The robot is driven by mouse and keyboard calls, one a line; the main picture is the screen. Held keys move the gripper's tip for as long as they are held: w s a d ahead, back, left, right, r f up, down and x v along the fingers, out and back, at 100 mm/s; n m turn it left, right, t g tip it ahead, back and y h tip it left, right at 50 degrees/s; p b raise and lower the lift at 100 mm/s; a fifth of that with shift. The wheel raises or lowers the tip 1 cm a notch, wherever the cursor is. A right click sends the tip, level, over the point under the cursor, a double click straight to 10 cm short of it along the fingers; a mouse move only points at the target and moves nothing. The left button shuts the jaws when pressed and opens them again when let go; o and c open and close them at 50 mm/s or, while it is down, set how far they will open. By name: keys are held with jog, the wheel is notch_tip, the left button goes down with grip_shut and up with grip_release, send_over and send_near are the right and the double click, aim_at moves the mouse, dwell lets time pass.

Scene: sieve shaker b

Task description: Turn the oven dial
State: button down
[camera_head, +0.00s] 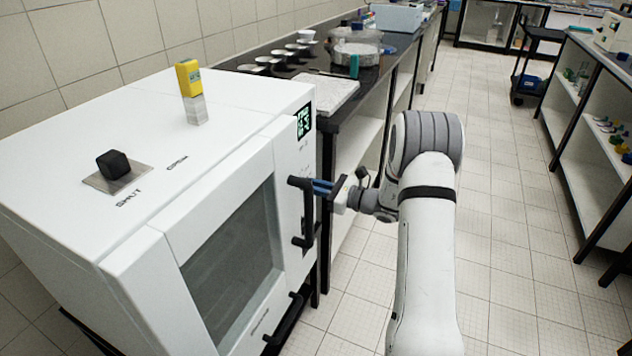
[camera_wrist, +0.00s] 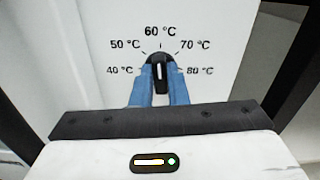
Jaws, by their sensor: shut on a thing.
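The white oven (camera_head: 140,230) stands at the left, with a dark window and a green digital display (camera_head: 303,121) at its upper right front. The black oven dial (camera_wrist: 159,66) shows in the wrist view, ringed by marks from 40 °C to 80 °C. Its white line is close to vertical, towards 60 °C. My gripper (camera_wrist: 160,88) has its blue fingers shut on the dial, one on each side. In the head view my gripper (camera_head: 322,187) reaches the oven's front from the right; the dial is hidden there behind the door handle and fingers.
On the oven top are a black knob (camera_head: 113,164) marked SHUT and OPEN, and a yellow-topped block (camera_head: 189,78). A dark bench (camera_head: 290,85) lies behind.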

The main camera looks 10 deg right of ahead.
jog(key=shift+m+p, duration=0.3)
jog(key=shift+m, duration=0.2)
jog(key=c, duration=1.4)
grip_release()
jog(key=shift+c, duration=0.2)
jog(key=v, duration=0.7)
jog(key=shift+s+d, duration=0.25)
jog(key=shift+d, duration=0.05)
